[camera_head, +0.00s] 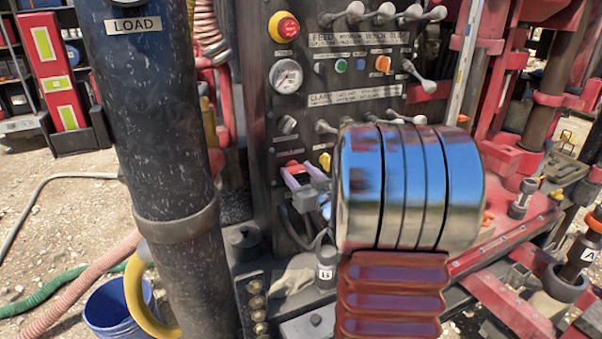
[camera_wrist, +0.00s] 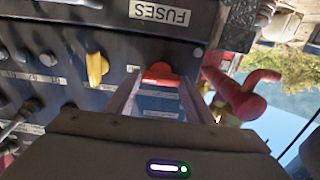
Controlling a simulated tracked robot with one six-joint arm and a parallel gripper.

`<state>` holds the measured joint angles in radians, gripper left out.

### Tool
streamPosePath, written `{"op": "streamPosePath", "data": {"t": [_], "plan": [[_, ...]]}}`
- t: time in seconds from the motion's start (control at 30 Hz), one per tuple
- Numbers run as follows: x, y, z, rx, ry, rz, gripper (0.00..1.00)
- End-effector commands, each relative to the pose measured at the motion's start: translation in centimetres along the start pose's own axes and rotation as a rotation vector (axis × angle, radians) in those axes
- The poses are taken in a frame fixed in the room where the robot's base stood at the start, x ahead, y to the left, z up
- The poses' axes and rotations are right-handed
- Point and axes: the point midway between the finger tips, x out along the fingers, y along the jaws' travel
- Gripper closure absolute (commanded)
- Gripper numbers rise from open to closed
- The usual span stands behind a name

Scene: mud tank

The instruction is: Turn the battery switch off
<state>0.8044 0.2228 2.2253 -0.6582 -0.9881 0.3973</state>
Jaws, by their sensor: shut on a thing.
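The battery switch appears to be the red handle on the dark control panel, low on its left side in the head view (camera_head: 291,164). In the wrist view, the red handle (camera_wrist: 160,73) sits between the tips of my two pale fingers. My gripper (camera_head: 298,176) reaches the panel from the front and is shut on this handle; it also shows in the wrist view (camera_wrist: 160,84). The fingers hide part of the handle, and its exact turn is hard to tell. A small label close to it is too small to read.
A yellow knob (camera_head: 325,161) sits just right of the handle. A red emergency button (camera_head: 285,27), a gauge (camera_head: 286,76) and several levers are higher on the panel. A thick dark pipe marked LOAD (camera_head: 150,120) stands on the left, with a blue bucket (camera_head: 112,312) near its foot.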

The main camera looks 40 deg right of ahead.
Motion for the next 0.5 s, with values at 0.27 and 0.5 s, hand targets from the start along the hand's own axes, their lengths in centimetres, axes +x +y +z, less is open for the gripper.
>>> {"op": "streamPosePath", "data": {"t": [0.27, 0.5], "plan": [[-0.21, 0.15, -0.1, -0.019, 0.0, 0.022, 0.76], [-0.24, 0.08, -0.1, -0.113, -0.001, 0.022, 0.76]]}}
